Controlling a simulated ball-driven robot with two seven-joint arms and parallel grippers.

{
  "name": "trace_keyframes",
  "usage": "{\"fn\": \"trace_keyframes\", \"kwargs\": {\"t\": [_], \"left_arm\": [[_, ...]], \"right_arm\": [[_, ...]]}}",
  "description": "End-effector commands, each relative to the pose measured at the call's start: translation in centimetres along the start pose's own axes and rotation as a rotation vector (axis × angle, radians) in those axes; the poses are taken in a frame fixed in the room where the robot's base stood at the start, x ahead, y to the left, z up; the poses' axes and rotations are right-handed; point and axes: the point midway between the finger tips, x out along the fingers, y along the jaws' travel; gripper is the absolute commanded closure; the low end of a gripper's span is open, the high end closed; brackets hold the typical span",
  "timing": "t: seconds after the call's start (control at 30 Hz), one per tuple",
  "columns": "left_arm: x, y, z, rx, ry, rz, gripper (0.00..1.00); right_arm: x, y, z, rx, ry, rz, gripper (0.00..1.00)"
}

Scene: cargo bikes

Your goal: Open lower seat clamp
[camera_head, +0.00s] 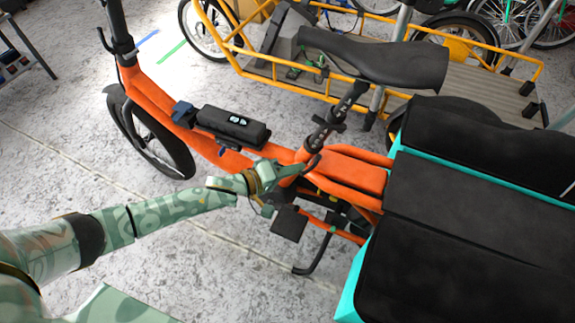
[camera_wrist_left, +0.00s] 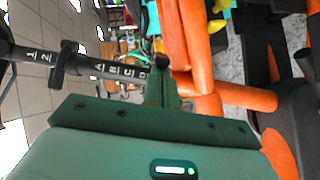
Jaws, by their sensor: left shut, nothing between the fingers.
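The orange cargo bike (camera_head: 345,172) stands with its black seat post (camera_head: 328,128) rising from the frame to the black saddle (camera_head: 385,58). The lower seat clamp (camera_head: 312,162), a dark part with a lever, sits where the post enters the orange tube. In the left wrist view the seat post (camera_wrist_left: 105,69) shows letters and numbers, and the lower clamp (camera_wrist_left: 162,62) is at the fingertips. My left gripper (camera_head: 296,172) is shut and empty, close beside the clamp; whether it touches the lever I cannot tell. My right gripper is out of view.
A black pack (camera_head: 232,126) sits on the frame left of the post. Black cushions (camera_head: 455,190) on a turquoise box lie at the right. A yellow cargo bike (camera_head: 480,80) stands behind. The grey floor (camera_head: 70,125) at the left is open.

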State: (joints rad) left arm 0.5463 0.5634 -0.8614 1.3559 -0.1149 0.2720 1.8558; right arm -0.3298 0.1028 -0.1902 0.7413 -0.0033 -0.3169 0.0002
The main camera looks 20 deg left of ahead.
Motion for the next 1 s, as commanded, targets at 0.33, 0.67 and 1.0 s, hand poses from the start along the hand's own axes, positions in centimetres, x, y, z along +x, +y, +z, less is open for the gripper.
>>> {"fn": "trace_keyframes", "kwargs": {"t": [0.33,0.67,1.0], "left_arm": [[1.2,0.4,2.7,-0.014,0.256,0.004,1.00],[2.0,0.3,4.0,0.001,0.355,0.004,1.00],[2.6,0.3,4.7,0.002,0.354,0.004,1.00]], "right_arm": [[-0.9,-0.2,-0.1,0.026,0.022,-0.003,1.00],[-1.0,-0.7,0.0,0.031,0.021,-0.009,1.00],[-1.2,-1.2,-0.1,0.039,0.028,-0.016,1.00]]}}
